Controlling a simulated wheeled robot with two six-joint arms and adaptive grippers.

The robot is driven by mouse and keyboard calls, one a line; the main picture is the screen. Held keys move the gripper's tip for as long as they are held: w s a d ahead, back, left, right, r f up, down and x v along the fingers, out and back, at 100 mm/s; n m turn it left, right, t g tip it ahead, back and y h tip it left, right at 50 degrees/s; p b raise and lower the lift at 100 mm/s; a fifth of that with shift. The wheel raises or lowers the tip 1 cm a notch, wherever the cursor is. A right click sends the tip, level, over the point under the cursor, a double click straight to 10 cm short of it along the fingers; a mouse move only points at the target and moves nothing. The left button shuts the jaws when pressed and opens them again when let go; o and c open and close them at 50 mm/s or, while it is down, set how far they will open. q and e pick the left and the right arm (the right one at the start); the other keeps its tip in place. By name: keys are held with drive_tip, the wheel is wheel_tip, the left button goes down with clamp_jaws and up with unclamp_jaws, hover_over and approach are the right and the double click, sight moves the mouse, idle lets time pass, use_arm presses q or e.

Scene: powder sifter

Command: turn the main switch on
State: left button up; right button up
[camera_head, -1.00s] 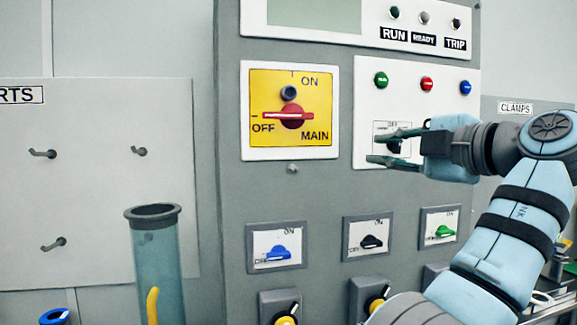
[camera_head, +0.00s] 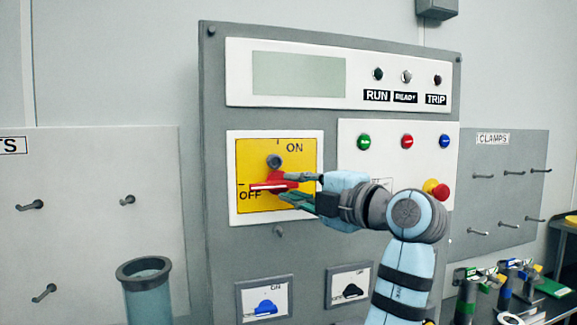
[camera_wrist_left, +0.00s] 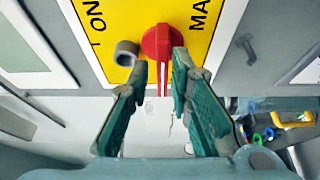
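The main switch (camera_head: 262,186) is a red knob with a white line on a yellow plate (camera_head: 300,160). Its handle lies level and its line points to OFF in the head view. My left gripper (camera_head: 286,187) is in front of it, with one finger above and one below the handle. In the left wrist view the red knob (camera_wrist_left: 157,44) sits between the two fingertips of my left gripper (camera_wrist_left: 160,62). The fingers are apart, with some gap on the left; contact is not clear. The fingers hide part of the knob in the head view. My right gripper is not in view.
A grey padlock-hole stud (camera_head: 274,161) sticks out just above the knob; it also shows in the wrist view (camera_wrist_left: 126,53). A red emergency button (camera_head: 438,190) is right of my wrist. Blue (camera_head: 265,306) and black (camera_head: 350,291) switches are below.

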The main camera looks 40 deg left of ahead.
sight(287, 186)
use_arm(q)
drive_tip(key=x, duration=0.3)
drive_tip(key=shift+w+f, duration=0.2)
drive_tip(key=shift+w, duration=0.05)
drive_tip(key=shift+s+d, duration=0.15)
drive_tip(key=shift+d, duration=0.05)
drive_tip(key=shift+c, duration=0.4)
drive_tip(key=shift+r, duration=0.1)
clamp_jaws()
